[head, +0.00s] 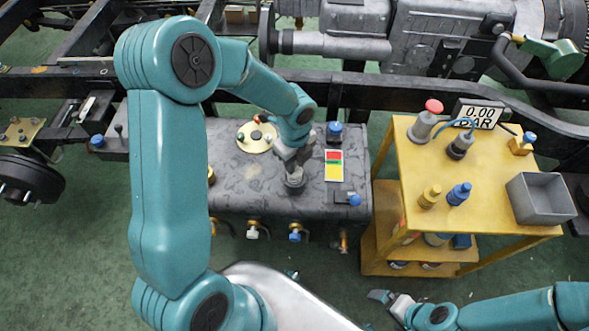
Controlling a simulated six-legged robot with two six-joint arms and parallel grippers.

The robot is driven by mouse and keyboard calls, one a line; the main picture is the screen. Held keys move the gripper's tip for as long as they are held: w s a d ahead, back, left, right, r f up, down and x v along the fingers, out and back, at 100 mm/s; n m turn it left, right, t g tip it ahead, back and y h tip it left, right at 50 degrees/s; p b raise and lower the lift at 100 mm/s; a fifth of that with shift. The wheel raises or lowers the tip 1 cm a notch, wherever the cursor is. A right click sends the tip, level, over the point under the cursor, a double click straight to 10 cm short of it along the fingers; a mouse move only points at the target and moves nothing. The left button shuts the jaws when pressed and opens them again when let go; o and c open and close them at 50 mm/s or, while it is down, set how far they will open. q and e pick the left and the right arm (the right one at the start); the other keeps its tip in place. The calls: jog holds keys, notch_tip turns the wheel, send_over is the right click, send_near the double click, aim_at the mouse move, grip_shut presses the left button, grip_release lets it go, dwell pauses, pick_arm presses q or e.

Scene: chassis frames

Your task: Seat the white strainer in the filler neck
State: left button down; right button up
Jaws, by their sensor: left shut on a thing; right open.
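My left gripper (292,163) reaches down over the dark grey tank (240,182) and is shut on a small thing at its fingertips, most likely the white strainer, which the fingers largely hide. Directly below the tips is the round, dark filler neck (295,182) on the tank top. The gripper is right at or just above its mouth; I cannot tell whether the strainer is inside it. My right gripper (384,297) is open and empty, low over the green floor, in front of the yellow cart (388,190).
A cream round plate (257,138) and a red-yellow label (334,165) are on the tank top, with taps along its front. Chassis rails run behind.

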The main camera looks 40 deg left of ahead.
pick_arm(q)
notch_tip(320, 180, down, 4)
jog(key=shift+f+b, duration=0.1)
jog(key=shift+b, duration=0.2)
jog(key=c, duration=1)
grip_release()
jog(key=shift+f, duration=0.1)
jog(key=shift+o, duration=0.2)
